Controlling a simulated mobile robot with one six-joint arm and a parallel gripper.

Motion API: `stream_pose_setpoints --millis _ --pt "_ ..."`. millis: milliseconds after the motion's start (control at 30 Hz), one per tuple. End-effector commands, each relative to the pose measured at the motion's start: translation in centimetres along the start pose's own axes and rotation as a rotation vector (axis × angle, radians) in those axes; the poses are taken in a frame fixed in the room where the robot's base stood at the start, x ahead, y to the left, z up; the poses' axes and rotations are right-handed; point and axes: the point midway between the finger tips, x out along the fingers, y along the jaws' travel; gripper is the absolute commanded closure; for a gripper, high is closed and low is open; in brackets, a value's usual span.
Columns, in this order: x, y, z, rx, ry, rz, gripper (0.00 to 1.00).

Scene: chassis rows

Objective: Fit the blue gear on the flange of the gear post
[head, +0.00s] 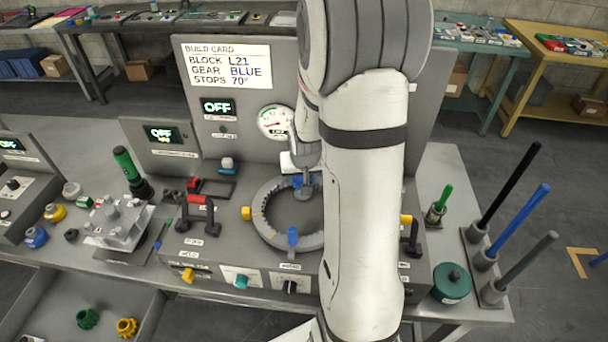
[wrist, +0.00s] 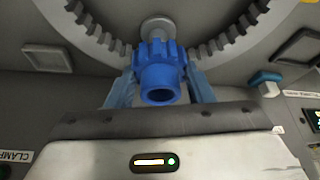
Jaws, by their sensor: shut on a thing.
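The blue gear (wrist: 160,84) is between the two blue fingers of my gripper (wrist: 160,76) in the wrist view, and the gripper is shut on it. Its hollow hub end faces the camera. The grey round end of the gear post (wrist: 158,27) shows just beyond the gear's toothed end, nearly in line with it. I cannot tell whether gear and post touch. In the head view my arm hides much of the gripper, and a bit of blue (head: 298,181) shows near the post inside the ring.
A grey toothed ring (head: 265,232) surrounds the post, with a blue stop (head: 292,238) and a yellow stop (head: 247,213) on it. A red-topped handle (head: 199,205) stands to the left. The build card (head: 229,65) reads gear BLUE. A teal-topped block (wrist: 265,80) is at right.

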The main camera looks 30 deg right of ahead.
Motion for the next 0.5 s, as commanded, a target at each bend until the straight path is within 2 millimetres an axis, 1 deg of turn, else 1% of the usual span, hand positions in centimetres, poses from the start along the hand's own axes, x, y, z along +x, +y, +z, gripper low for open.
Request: stream_pose_setpoints --millis 267,500 --pt "-0.02 -0.03 -0.05 -0.001 0.001 0.000 0.83" --pt "0.37 -0.05 0.11 -0.001 0.001 0.000 0.83"
